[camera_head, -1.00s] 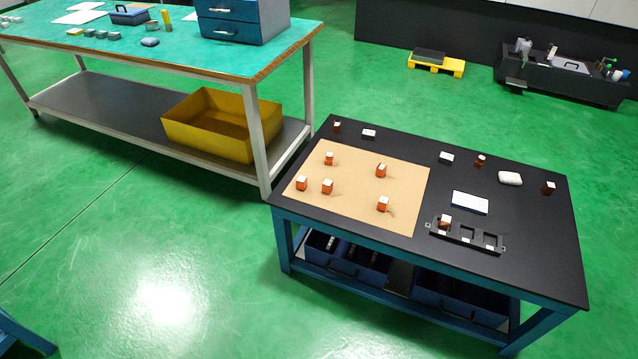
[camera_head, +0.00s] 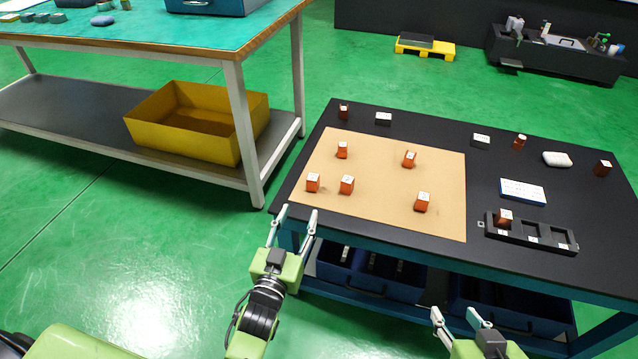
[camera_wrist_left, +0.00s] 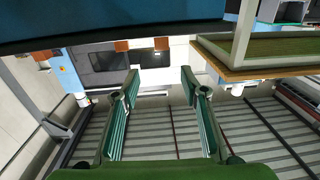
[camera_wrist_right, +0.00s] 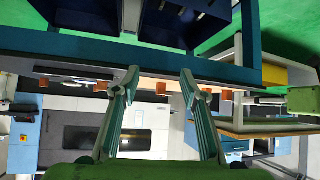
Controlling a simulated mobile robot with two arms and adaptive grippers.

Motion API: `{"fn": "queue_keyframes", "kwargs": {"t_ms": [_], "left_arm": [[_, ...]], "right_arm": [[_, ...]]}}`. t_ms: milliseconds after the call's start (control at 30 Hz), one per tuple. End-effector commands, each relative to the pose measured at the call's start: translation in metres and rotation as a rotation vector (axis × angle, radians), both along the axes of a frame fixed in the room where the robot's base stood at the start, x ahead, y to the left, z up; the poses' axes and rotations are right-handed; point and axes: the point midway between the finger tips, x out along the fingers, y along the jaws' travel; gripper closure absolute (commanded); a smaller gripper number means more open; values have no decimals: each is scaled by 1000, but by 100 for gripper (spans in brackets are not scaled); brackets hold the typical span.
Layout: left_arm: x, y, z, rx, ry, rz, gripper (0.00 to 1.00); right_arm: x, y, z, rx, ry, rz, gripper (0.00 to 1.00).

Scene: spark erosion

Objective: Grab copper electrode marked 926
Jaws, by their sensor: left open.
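Several copper electrodes with white marked tops stand on the tan mat (camera_head: 385,210) on the black table. They include a back-left electrode (camera_head: 342,150), a front-left electrode (camera_head: 313,183), one beside it (camera_head: 347,185), a back-right electrode (camera_head: 409,159) and a front-right electrode (camera_head: 422,202). The markings are too small to read, so I cannot tell which is 926. My left gripper (camera_head: 299,218) is open and empty at the table's front-left edge. My right gripper (camera_head: 454,317) is open and empty, low in front of the table. Both wrist views show empty fingers.
A black holder (camera_head: 530,235) with one electrode (camera_head: 504,217) in its left slot sits at the right. A white-topped block (camera_head: 523,191), a white lump (camera_head: 557,159) and more electrodes stand behind. A workbench with a yellow bin (camera_head: 195,122) is at the left.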

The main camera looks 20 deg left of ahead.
Motion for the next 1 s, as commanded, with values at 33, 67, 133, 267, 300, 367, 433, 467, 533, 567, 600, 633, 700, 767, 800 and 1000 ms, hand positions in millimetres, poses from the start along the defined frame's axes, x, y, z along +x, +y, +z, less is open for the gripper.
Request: {"fn": "queue_keyframes", "kwargs": {"t_ms": [33, 67, 133, 267, 300, 367, 433, 467, 533, 567, 600, 633, 700, 767, 800, 1000], "left_arm": [[7, 0, 0, 0, -3, 0, 60], [12, 0, 0, 0, -3, -1, 60], [24, 1, 0, 1, -4, -1, 60], [47, 1, -1, 3, -2, -1, 60], [54, 1, 0, 3, -2, -1, 60], [62, 1, -1, 2, -1, -1, 60], [70, 1, -1, 2, -1, -1, 60], [73, 1, -1, 2, 0, -1, 60], [78, 2, -1, 1, 1, -1, 60], [79, 2, -1, 1, 1, -1, 60], [81, 2, -1, 1, 1, -1, 60], [81, 2, -1, 1, 2, -1, 60], [83, 2, -1, 1, 2, -1, 60], [86, 3, -2, 1, 2, -1, 60], [89, 3, -3, 1, 1, -1, 60], [109, 6, -5, 4, 1, -1, 60]], "right_arm": [[5, 2, 4, 6, -29, 3, 60], [9, 3, 7, 11, -50, 4, 60], [18, 7, 17, 25, -109, 9, 60], [35, 15, 39, 54, -231, 17, 60], [39, 17, 46, 62, -267, 20, 60], [45, 20, 57, 74, -318, 23, 60], [50, 23, 67, 86, -368, 26, 60], [51, 23, 71, 90, -385, 27, 60], [54, 25, 78, 98, -416, 30, 60], [54, 25, 80, 99, -425, 30, 60], [55, 26, 82, 102, -434, 31, 60], [56, 26, 83, 103, -440, 31, 60], [57, 27, 87, 108, -457, 31, 60], [59, 28, 93, 115, -486, 33, 60], [60, 29, 98, 122, -515, 36, 60], [66, 37, 140, 170, -706, 48, 60]]}}
